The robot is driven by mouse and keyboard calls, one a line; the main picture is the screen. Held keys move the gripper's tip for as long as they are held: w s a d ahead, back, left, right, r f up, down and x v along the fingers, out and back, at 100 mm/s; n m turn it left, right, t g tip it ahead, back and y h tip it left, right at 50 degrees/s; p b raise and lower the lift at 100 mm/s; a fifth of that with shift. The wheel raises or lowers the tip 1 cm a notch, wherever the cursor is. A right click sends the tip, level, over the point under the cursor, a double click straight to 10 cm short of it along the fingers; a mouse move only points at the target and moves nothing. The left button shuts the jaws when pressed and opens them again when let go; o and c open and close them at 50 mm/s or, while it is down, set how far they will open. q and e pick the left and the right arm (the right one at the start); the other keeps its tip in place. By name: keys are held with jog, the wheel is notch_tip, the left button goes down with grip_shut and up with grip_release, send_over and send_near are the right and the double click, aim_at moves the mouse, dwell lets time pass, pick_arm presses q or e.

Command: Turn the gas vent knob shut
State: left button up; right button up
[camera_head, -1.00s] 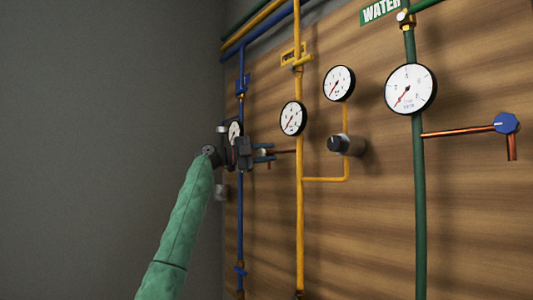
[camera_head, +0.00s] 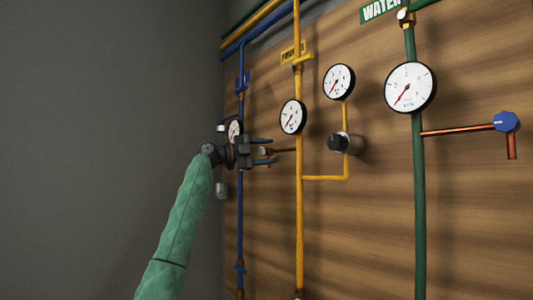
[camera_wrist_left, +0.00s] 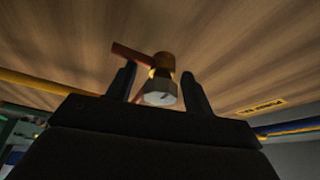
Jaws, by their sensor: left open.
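A pale grey faceted knob (camera_wrist_left: 160,97) sits on a copper pipe fitting (camera_wrist_left: 163,62) in the left wrist view. A short copper pipe (camera_head: 285,150) runs from it to the yellow gas pipe (camera_head: 299,200) in the head view. My left gripper (camera_head: 267,151) is open, with its two fingers above and below this copper end. In the left wrist view the fingers of my gripper (camera_wrist_left: 160,88) stand on either side of the knob, with visible gaps; the knob is between them and not clamped. My right gripper is not in view.
A black knob (camera_head: 338,143) on a yellow side branch stands right of the gas pipe. Round gauges (camera_head: 293,117) stick out above. A blue pipe (camera_head: 240,210) runs behind my left gripper. Farther right is a green pipe (camera_head: 420,200) with a blue knob (camera_head: 506,122) on copper.

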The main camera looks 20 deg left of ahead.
aim_at(259, 152)
pick_arm(q)
jog(key=shift+s+a+f, duration=0.1)
jog(key=shift+s+a, duration=0.1)
jog(key=shift+a, duration=0.2)
jog(key=b+v, duration=0.1)
jog(key=v, duration=0.5)
jog(key=shift+f+b, duration=0.1)
jog(key=shift+b, duration=0.3)
jog(key=shift+s+a, duration=0.15)
jog(key=shift+a, duration=0.15)
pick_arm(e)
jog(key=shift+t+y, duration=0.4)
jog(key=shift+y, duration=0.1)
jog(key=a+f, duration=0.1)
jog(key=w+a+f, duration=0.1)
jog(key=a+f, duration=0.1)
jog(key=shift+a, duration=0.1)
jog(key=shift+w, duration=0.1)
pick_arm(q)
jog(key=shift+n, duration=0.3)
